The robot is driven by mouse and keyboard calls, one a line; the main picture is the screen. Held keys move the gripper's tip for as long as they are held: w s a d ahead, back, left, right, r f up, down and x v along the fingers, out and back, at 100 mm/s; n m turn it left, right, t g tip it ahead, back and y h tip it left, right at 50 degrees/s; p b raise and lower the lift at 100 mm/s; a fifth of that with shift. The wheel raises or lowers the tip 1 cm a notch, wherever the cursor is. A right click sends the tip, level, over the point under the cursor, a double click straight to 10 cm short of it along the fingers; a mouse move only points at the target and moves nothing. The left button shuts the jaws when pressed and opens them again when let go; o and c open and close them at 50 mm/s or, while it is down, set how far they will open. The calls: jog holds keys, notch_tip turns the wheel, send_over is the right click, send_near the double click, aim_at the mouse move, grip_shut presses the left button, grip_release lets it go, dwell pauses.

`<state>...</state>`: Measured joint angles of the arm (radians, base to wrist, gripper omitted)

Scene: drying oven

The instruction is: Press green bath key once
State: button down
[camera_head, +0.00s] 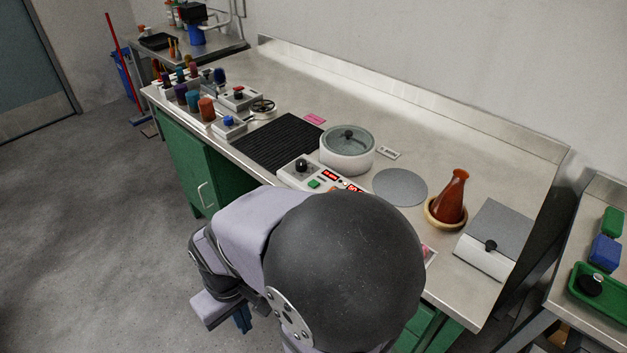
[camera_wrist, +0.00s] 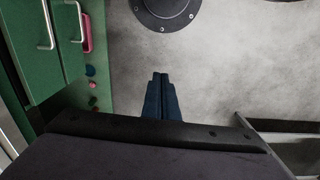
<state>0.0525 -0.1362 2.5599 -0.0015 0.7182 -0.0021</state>
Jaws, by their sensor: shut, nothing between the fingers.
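The green key (camera_head: 314,184) is a small green button on the front of the light control box (camera_head: 298,172), which also has a black knob and red lit displays. The box stands at the bench's front edge, beside the round lidded bath (camera_head: 347,152). My arm hides part of the box's right side. My gripper (camera_head: 243,322) hangs low in front of the bench, apart from the key. In the wrist view its two blue fingers (camera_wrist: 160,78) are together, with nothing between them. The key does not show in the wrist view.
A black ribbed mat (camera_head: 278,141) lies left of the bath, and a grey disc (camera_head: 400,186) lies right of it. A red-brown flask (camera_head: 451,197) stands in a ring. Green cabinet fronts (camera_wrist: 35,45) are at left in the wrist view. Open floor (camera_wrist: 235,60) lies below the gripper.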

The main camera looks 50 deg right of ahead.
jog(key=s+d+r+m+y+p, duration=0.25)
jog(key=d+r+m+p, duration=0.25)
jog(key=d+m+p, duration=0.3)
jog(key=s+d+r+m+y+p, duration=0.1)
jog(key=s+d+r+m+p, duration=0.25)
jog(key=d+m+p, duration=0.45)
jog(key=w+d+r+n+t+h+p, duration=0.1)
jog(key=w+d+r+n+t, duration=0.3)
jog(key=w+d, duration=0.5)
jog(key=w+d+r+n+t+h+p, duration=0.1)
jog(key=w+d+r+n+t, duration=0.3)
jog(key=w+d, duration=0.5)
jog(key=shift+w+d+r+n+t, duration=0.4)
jog(key=shift+d+r+t, duration=0.25)
jog(key=shift+d, duration=0.1)
jog(key=shift+h, duration=0.25)
jog(key=shift+f, duration=0.15)
